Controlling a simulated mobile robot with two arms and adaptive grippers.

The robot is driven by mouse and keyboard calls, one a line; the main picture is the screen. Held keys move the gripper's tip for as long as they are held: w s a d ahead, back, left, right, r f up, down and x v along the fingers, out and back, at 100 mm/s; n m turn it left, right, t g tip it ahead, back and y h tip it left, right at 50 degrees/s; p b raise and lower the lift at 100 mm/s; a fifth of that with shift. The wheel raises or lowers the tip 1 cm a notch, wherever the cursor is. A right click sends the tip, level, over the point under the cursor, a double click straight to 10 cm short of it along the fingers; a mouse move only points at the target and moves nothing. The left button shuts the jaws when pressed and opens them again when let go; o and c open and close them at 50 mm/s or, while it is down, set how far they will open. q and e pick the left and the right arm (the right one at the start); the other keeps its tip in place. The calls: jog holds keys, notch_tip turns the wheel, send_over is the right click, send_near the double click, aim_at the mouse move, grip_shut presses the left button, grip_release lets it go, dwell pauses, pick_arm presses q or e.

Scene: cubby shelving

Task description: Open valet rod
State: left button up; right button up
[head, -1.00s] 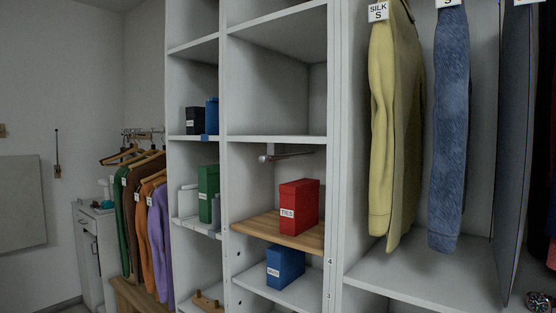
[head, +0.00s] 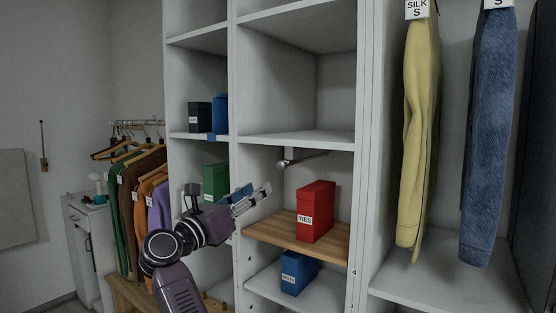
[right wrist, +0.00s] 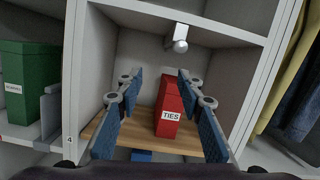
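The valet rod (head: 302,158) is a short metal rod with a round knob end, mounted under a shelf in the middle cubby column. In the right wrist view the rod (right wrist: 180,43) shows end-on, its knob facing me, at the top of the cubby. My right gripper (head: 256,194) is in front of the cubby, left of and lower than the rod, apart from it. In the right wrist view its two blue-padded fingers (right wrist: 159,76) are spread with nothing held between them. My left gripper is not in view.
A red TIES box (head: 316,212) stands on the wooden shelf (head: 270,229) below the rod. A blue box (head: 293,272) sits on the shelf beneath. A green box (head: 215,181) is in the left column. Hanging clothes (head: 420,140) are at right. Space around the rod's knob is clear.

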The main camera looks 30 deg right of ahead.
aim_at(280, 166)
jog(key=s+r+m+g+y, duration=0.1)
jog(key=s+r+m+y, duration=0.1)
jog(key=s+r+m, duration=0.3)
jog(key=shift+n, duration=0.4)
jog(key=p+x, duration=0.1)
jog(key=x, duration=0.1)
jog(key=w+p+x, duration=0.1)
jog(key=x, duration=0.2)
jog(key=p+x, duration=0.1)
jog(key=x, duration=0.1)
jog(key=shift+w+r, duration=0.3)
jog(key=shift+w, duration=0.15)
jog(key=shift+w+d+f+p, duration=0.1)
jog(key=shift+w+d+p, duration=0.15)
jog(key=shift+d+p, duration=0.1)
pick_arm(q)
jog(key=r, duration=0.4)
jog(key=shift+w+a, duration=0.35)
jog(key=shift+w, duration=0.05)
pick_arm(e)
grip_shut()
